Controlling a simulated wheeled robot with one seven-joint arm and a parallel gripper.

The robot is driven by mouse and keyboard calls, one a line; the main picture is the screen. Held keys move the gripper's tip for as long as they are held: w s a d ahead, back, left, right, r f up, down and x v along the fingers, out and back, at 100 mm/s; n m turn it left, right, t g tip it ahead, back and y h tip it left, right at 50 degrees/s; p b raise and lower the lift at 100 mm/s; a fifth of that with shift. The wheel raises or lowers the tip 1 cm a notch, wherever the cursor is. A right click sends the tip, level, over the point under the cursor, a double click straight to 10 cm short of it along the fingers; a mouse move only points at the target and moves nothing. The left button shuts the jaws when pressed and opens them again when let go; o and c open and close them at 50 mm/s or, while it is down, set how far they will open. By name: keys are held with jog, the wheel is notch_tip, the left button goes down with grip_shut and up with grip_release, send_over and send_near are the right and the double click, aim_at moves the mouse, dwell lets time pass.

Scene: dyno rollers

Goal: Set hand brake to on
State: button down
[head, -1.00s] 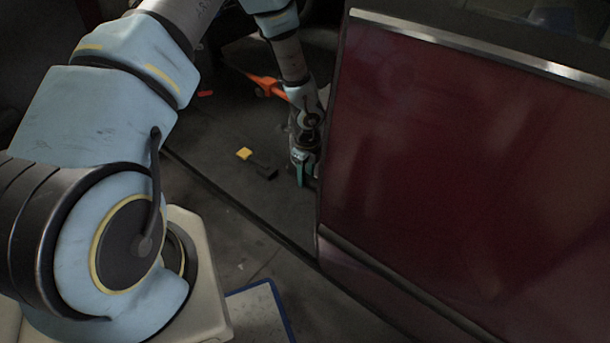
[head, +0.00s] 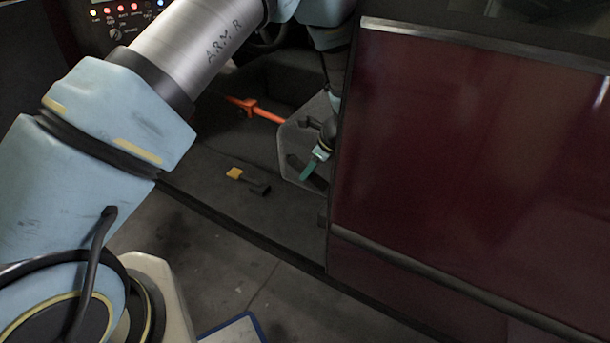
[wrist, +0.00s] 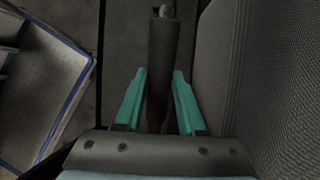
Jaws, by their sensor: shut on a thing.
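The hand brake (wrist: 164,45) shows in the wrist view as a dark, round lever with a small grey tip at its end. It lies between the two teal fingers of my gripper (wrist: 159,90), which is shut on it. In the head view my gripper (head: 309,169) is low inside the vehicle, beside a grey seat-like block. There its teal finger points down and left, and a dark shape lies by it. The lever's base is hidden, and I cannot tell its exact angle.
A dark red door panel (head: 465,170) fills the right side. An orange bar (head: 262,110) lies behind the gripper. A yellow and black piece (head: 247,180) is on the vehicle floor. A lit control panel (head: 122,14) is at the top left. A grey textured surface (wrist: 260,90) is close on the wrist view's right.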

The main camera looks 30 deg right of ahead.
jog(key=shift+d+r, duration=0.1)
jog(key=shift+r, duration=0.2)
jog(key=c, duration=0.8)
grip_release()
jog(key=o, duration=0.3)
jog(key=shift+s+f, duration=0.1)
notch_tip(320, 180, up, 10)
